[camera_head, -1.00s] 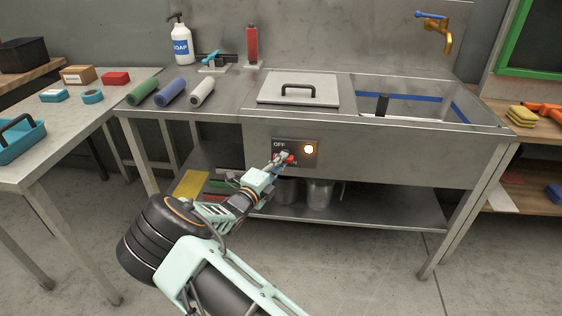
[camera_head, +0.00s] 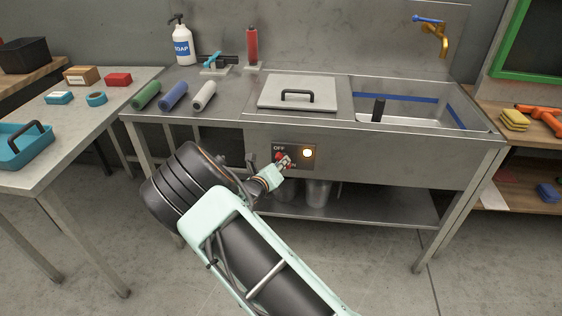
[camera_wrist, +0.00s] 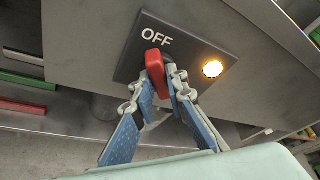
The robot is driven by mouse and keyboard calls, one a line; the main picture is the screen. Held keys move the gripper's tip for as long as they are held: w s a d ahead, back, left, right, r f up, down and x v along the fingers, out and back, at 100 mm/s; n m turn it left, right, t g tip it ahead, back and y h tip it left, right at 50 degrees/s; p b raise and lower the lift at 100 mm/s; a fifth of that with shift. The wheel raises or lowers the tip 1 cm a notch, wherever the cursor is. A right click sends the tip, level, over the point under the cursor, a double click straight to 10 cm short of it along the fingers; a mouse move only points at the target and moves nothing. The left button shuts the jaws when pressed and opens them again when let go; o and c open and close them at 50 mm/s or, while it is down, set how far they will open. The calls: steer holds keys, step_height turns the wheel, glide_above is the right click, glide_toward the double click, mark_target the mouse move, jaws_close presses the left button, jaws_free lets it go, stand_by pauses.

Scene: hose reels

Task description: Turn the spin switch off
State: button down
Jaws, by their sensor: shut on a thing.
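The spin switch is a red lever (camera_wrist: 155,67) on a dark panel (camera_wrist: 135,52) on the front of the steel sink bench. The panel carries the word OFF at its top, with ON partly hidden below in the head view. A round lamp (camera_wrist: 212,69) at the right of the panel glows yellow; it also glows in the head view (camera_head: 307,153). My gripper (camera_wrist: 165,82) is shut on the red lever, with a finger on each side. In the head view my gripper (camera_head: 284,161) covers part of the switch.
The bench top (camera_head: 225,103) holds a lid (camera_head: 298,93) and several rolls. Metal pots (camera_head: 318,192) stand on the lower shelf (camera_head: 375,207). A side table (camera_head: 75,125) is at the left. The floor in front is clear.

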steer(key=m+y+b, duration=0.1)
steer(key=m+b, duration=0.2)
steer(key=b, duration=0.1)
steer(key=d+m+y+b, duration=0.1)
steer(key=m+y+b, duration=0.1)
steer(key=b, duration=0.2)
steer(key=shift+w+m+b, duration=0.1)
steer(key=shift+m+b, duration=0.3)
steer(key=shift+r+y, duration=0.15)
steer(key=shift+y, duration=0.25)
steer(key=c, duration=1.9)
jaws_free()
steer(key=shift+c, duration=0.2)
steer(key=shift+a, duration=0.15)
